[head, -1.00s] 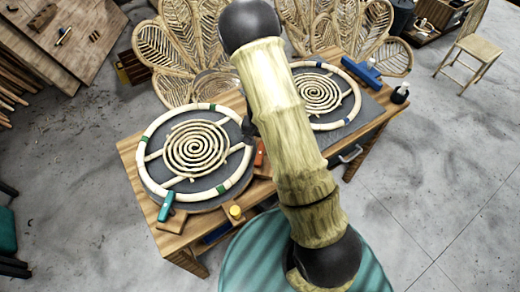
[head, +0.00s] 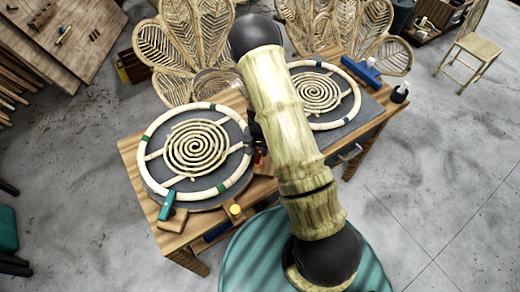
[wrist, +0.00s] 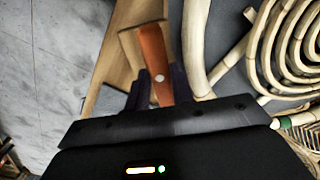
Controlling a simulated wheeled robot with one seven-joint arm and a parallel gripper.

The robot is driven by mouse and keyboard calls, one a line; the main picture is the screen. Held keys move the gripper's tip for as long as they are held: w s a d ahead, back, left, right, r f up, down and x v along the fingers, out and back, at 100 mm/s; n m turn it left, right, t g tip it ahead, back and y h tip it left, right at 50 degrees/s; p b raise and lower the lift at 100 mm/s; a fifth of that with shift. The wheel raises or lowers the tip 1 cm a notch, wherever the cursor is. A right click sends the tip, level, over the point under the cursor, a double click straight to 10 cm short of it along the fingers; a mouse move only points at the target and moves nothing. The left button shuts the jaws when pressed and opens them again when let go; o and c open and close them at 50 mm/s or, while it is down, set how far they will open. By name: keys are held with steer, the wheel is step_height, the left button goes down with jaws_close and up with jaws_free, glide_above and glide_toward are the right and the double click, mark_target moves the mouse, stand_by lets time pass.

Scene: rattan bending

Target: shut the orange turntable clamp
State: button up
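The orange turntable clamp (head: 262,165) is at the right edge of the left turntable (head: 216,118), mostly hidden behind my arm in the head view. In the wrist view its orange lever (wrist: 153,62) with a pale pivot dot stands over a wooden block (wrist: 130,45), beside the pale rattan ring. My gripper (wrist: 159,90) has its dark fingers on either side of the lever's near end. The gap looks narrow, but I cannot tell whether the fingers press on it.
A teal clamp (head: 167,205) and a yellow button (head: 235,210) are at the front of the wooden table (head: 130,150). A second turntable with a blue clamp (head: 361,71) is at the right. Rattan chair backs (head: 190,50) stand behind.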

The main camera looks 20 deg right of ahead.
steer(key=shift+m, duration=0.4)
steer(key=m, duration=0.8)
steer(key=shift+r+m, duration=0.1)
steer(key=shift+m, duration=0.2)
steer(key=m+p, duration=0.1)
steer(key=m, duration=0.3)
steer(key=shift+m+p, duration=0.9)
steer(key=shift+m, duration=1.4)
steer(key=o, duration=1)
